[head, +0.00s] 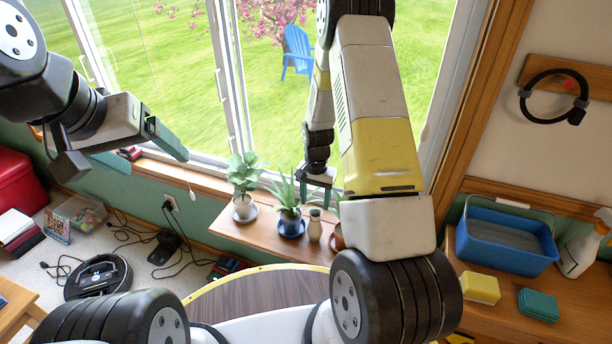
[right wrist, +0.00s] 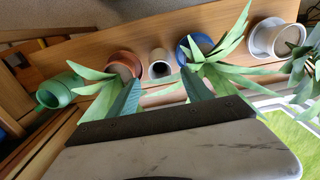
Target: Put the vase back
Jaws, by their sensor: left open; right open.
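A small cream vase (head: 314,225) stands upright on the wooden window shelf (head: 262,234), between a plant in a blue pot (head: 291,225) and a terracotta pot partly hidden by my arm. In the right wrist view the vase (right wrist: 160,66) shows its open mouth between the terracotta pot (right wrist: 124,63) and the blue pot (right wrist: 200,45). My right gripper (head: 315,180) is open and empty, above and behind the vase; its two fingers (right wrist: 160,92) point toward it, apart from it. My left gripper (head: 165,140) is near the window at the left, away from the vase.
A plant in a white pot (head: 245,207) stands left on the shelf. Leaves spread close around the right fingers. A green container (right wrist: 60,90) lies beyond the terracotta pot in the wrist view. A blue bin (head: 505,243) stands on the right counter.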

